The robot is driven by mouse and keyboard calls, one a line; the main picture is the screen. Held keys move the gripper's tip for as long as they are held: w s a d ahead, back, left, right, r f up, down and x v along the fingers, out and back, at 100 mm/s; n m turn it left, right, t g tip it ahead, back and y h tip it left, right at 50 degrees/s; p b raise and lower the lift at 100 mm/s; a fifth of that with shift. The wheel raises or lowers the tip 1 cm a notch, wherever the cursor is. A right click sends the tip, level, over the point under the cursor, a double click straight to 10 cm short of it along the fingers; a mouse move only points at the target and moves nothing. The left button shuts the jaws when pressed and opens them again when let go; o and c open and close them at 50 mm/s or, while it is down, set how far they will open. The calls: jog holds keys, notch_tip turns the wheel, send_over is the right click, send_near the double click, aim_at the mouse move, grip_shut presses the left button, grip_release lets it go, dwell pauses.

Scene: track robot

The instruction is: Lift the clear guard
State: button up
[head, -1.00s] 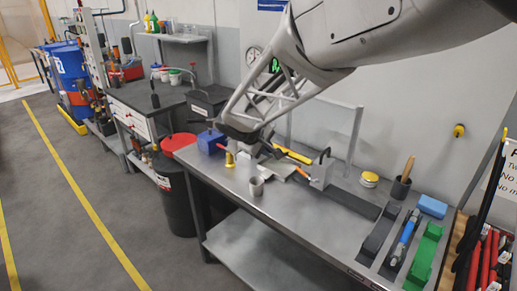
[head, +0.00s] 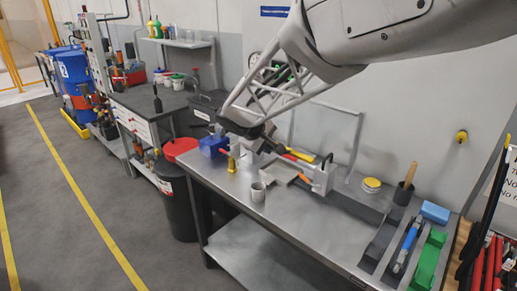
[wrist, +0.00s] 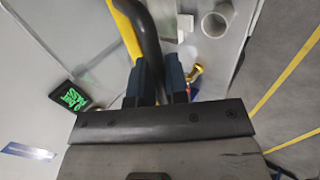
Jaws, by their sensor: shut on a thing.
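The clear guard shows in the head view as a thin grey frame (head: 357,142) with a see-through pane, standing over the back of the steel bench. A yellow strip (head: 300,155) runs low in front of it. In the wrist view, the yellow strip (wrist: 127,35) lies along a thick dark bar (wrist: 148,38). My gripper (wrist: 163,72) is shut on the dark bar, one finger on each side. In the head view, my gripper (head: 266,145) is at the left end of the yellow strip, and the contact there is hidden.
A blue vise (head: 212,146), a brass piece (head: 232,163) and a grey cup (head: 258,192) stand near the gripper. A yellow-lidded tin (head: 371,185) and a tool holder (head: 403,193) are to the right. The bench front is mostly clear.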

jog(key=shift+s+r, duration=0.1)
jog(key=shift+r, duration=1.9)
jog(key=shift+c, duration=0.2)
jog(key=shift+a, duration=0.1)
jog(key=shift+r, duration=0.1)
notch_tip(320, 180, up, 7)
jog(key=shift+w+d+f, duration=0.2)
jog(key=shift+w+d, duration=0.1)
jog(key=shift+d, duration=0.05)
jog(key=shift+r, duration=0.1)
notch_tip(320, 180, up, 6)
jog(key=w+d, duration=0.1)
jog(key=shift+w+d+r, duration=0.15)
jog(key=shift+w+d, duration=0.1)
dwell(0.4)
jog(key=shift+r, duration=0.15)
